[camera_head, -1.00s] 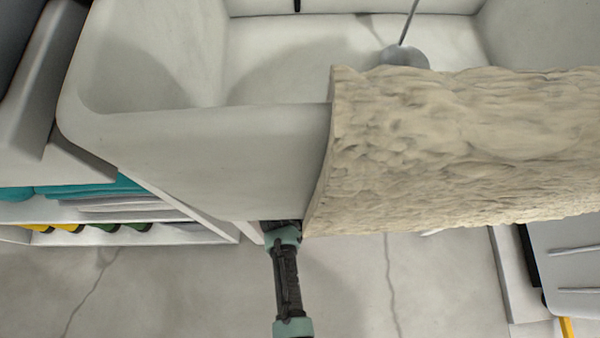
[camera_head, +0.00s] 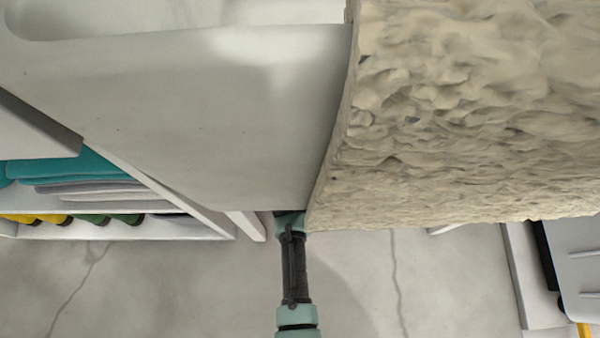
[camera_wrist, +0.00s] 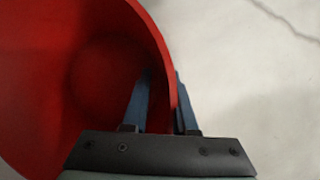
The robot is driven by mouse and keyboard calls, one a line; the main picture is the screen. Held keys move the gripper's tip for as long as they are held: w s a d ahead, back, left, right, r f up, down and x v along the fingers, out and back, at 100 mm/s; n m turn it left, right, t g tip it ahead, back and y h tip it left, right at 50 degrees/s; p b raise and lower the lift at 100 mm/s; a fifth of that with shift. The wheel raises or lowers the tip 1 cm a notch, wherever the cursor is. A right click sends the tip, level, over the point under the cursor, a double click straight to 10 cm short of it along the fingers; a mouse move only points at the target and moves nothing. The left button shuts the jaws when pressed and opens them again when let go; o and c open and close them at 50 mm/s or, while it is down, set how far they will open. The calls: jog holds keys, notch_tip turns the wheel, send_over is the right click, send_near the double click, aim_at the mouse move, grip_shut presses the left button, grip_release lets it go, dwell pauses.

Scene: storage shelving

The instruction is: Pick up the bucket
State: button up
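A red bucket (camera_wrist: 75,75) fills the left of the wrist view, seen from above into its hollow inside. My gripper (camera_wrist: 162,75) straddles the bucket's rim. One blue finger is inside the bucket and the other is outside, close against the outer wall. A gap shows between the inner finger and the wall, so the fingers look open around the rim. In the head view, the bucket and my gripper are hidden; only part of my arm shows below the sink's edge.
A low shelf (camera_head: 140,232) with folded teal and grey cloths stands left. A grey object (camera_head: 580,260) stands right. Bare cracked floor (camera_head: 360,290) lies between them.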

grip_shut()
dwell(1.2)
